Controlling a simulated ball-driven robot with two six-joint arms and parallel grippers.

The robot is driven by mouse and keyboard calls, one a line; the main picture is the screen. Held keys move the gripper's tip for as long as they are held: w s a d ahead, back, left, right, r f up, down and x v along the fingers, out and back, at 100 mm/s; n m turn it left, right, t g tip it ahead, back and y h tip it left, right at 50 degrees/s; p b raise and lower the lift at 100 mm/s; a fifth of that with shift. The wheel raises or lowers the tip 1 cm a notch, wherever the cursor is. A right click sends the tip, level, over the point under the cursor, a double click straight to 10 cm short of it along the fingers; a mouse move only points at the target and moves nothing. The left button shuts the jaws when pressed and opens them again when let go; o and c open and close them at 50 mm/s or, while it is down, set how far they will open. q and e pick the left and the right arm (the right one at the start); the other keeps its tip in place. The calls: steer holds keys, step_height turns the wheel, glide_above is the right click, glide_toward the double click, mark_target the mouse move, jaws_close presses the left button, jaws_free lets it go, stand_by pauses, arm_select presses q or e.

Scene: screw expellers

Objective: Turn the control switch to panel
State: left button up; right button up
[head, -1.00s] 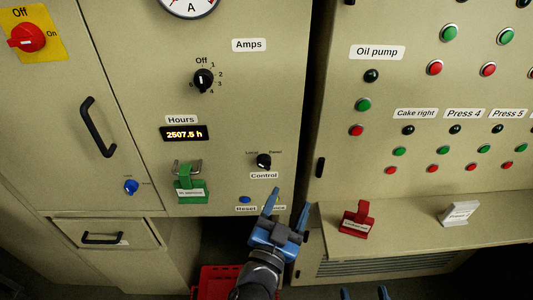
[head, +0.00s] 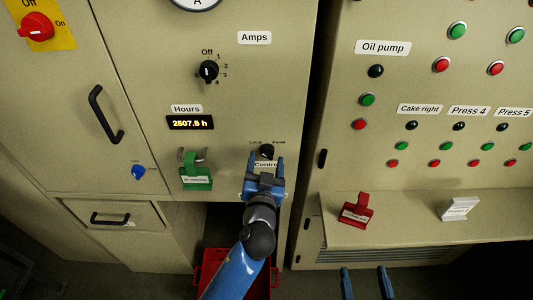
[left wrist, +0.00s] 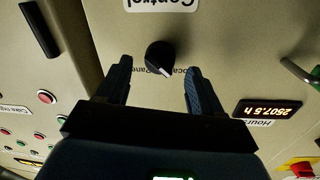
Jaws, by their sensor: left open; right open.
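The control switch is a small black knob (head: 267,150) on the beige cabinet, with Local printed to its upper left and Panel to its upper right. In the left wrist view the knob (left wrist: 160,56) appears upside down, its pointer towards the lower right, on the Local side. My left gripper (head: 267,161) is open just in front of the knob, covering part of the Control label. In the wrist view its fingers (left wrist: 158,68) stand on either side of the knob, with gaps; contact is not visible. My right gripper (head: 366,282) is open and empty at the bottom edge.
A green lockout tag (head: 196,177) hangs left of my left gripper. A red tag (head: 357,210) and a white tag (head: 460,208) stand on the ledge at right. A red crate (head: 208,262) is below. The selector knob (head: 208,71) is above.

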mark_target(267, 153)
arm_select(q)
steer(key=shift+w, duration=0.8)
steer(key=shift+w+d, duration=0.1)
steer(key=shift+w, duration=0.25)
steer(key=c, duration=1)
